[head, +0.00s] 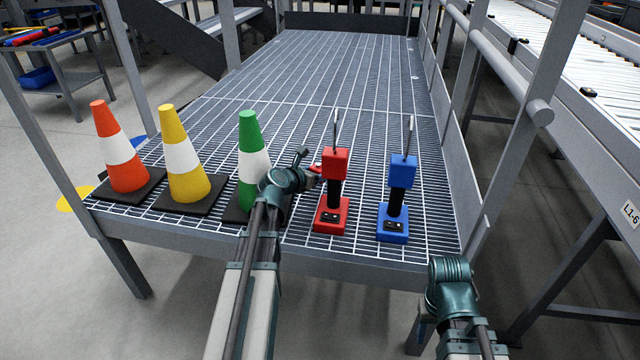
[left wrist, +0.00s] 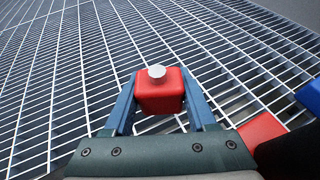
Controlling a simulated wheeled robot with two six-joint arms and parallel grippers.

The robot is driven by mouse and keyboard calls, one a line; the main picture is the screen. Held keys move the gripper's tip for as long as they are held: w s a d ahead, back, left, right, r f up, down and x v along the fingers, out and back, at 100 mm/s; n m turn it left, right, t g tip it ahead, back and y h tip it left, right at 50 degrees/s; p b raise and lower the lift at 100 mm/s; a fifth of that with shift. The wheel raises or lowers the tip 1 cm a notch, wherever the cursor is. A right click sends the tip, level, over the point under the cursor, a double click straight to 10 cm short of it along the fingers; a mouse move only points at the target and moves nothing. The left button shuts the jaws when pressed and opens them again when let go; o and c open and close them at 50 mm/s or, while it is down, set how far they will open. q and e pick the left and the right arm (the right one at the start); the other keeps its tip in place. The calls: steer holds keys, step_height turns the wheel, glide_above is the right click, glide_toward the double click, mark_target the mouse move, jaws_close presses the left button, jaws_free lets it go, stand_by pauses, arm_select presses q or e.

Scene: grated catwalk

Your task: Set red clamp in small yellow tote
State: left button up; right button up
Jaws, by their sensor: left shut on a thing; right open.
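My left gripper (head: 308,166) is above the front of the grating and shut on a red thing, which I take to be the red clamp. In the left wrist view the red clamp (left wrist: 160,95) shows as a red block with a round silver end between the blue fingers. My right gripper (head: 450,272) is open at the lower right, in front of the catwalk edge. I see no small yellow tote.
A red device (head: 332,215) and a blue device (head: 393,224), each with a thin upright rod, stand close together. Orange (head: 126,176), yellow (head: 186,180) and green (head: 248,125) cones stand left. The grating (head: 330,70) behind is clear. Rails flank it.

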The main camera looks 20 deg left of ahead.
arm_select(q)
steer(key=shift+f+b, duration=0.9)
steer(key=shift+f, duration=0.5)
steer(key=shift+f, duration=0.15)
steer(key=o, duration=1.1)
